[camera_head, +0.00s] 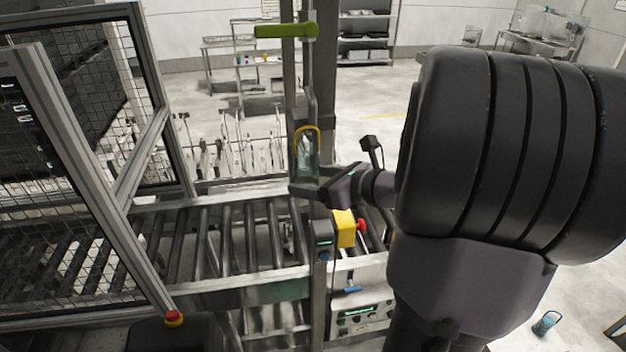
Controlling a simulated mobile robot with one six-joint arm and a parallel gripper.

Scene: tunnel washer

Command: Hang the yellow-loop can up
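The yellow-loop can (306,160) is a clear, bluish vessel with a yellow loop (307,130) standing up over its top. It is upright in front of a grey post, near the middle of the head view. My gripper (308,190) reaches in from the right and appears shut on the lower part of the can. A dark finger crosses its base, and the far finger is hidden. A green peg (287,31) sticks out sideways from the post, well above the loop and apart from it.
A roller conveyor (220,240) runs below and left of the can. A mesh guard frame (120,190) stands at the left. A yellow box with a red button (346,229) sits just below my gripper. Another bluish can (546,323) stands on the floor at lower right. Shelves stand far back.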

